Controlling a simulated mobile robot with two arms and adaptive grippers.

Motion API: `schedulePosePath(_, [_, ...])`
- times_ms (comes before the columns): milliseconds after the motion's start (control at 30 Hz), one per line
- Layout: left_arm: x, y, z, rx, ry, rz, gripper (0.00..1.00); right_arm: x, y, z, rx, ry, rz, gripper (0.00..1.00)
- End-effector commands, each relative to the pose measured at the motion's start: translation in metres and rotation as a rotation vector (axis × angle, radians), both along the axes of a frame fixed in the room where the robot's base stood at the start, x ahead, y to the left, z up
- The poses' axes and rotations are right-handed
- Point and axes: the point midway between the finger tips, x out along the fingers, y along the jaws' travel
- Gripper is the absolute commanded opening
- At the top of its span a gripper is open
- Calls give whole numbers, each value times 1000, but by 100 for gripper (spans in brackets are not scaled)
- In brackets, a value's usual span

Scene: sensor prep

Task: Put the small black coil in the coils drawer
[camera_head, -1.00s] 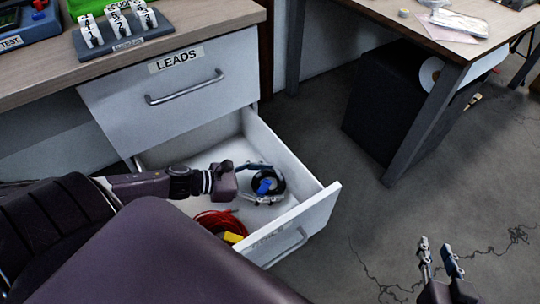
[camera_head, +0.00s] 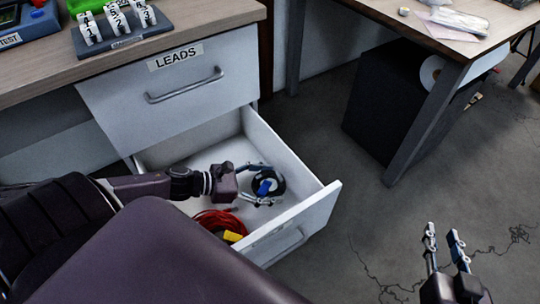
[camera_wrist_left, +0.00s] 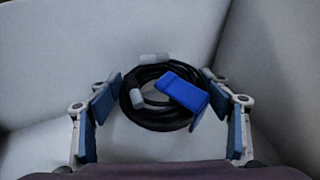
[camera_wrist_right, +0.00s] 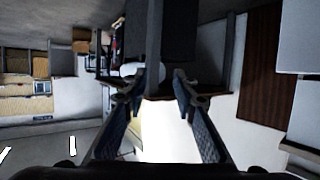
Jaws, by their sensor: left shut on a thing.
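The small black coil (camera_head: 268,183) has a blue tag and is inside the open lower drawer (camera_head: 318,208). In the left wrist view the coil (camera_wrist_left: 155,112) sits between the two fingertips of my left gripper (camera_wrist_left: 160,98), with the blue tag (camera_wrist_left: 186,93) on top. My left gripper (camera_head: 262,184) is shut on the coil, with its fingers on either side. Whether the coil rests on the drawer floor is hard to tell. The drawer's front label is too oblique to read. My right gripper (camera_head: 443,243) is open and empty, over the floor at right.
A red coil with a yellow tag (camera_head: 232,236) lies in the same drawer, nearer its front left. The closed LEADS drawer (camera_head: 175,90) is above. A desk (camera_head: 455,45) with a black cabinet (camera_head: 395,100) under it stands at right. The floor between is clear.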

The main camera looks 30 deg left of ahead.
Motion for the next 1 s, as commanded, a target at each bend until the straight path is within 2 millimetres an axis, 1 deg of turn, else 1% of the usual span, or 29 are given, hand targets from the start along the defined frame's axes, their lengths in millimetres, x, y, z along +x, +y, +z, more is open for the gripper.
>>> schedulePosePath(400, [1,0,-3,-1,-2,0,42,6,3,13,14,-59,3,26])
schedulePosePath(967, [0,0,-7,-1,0,0,42,11,6,26,30,-118,6,26])
schedulePosePath(1000, [0,0,-7,-1,1,0,76,11,6,26,30,-117,7,26])
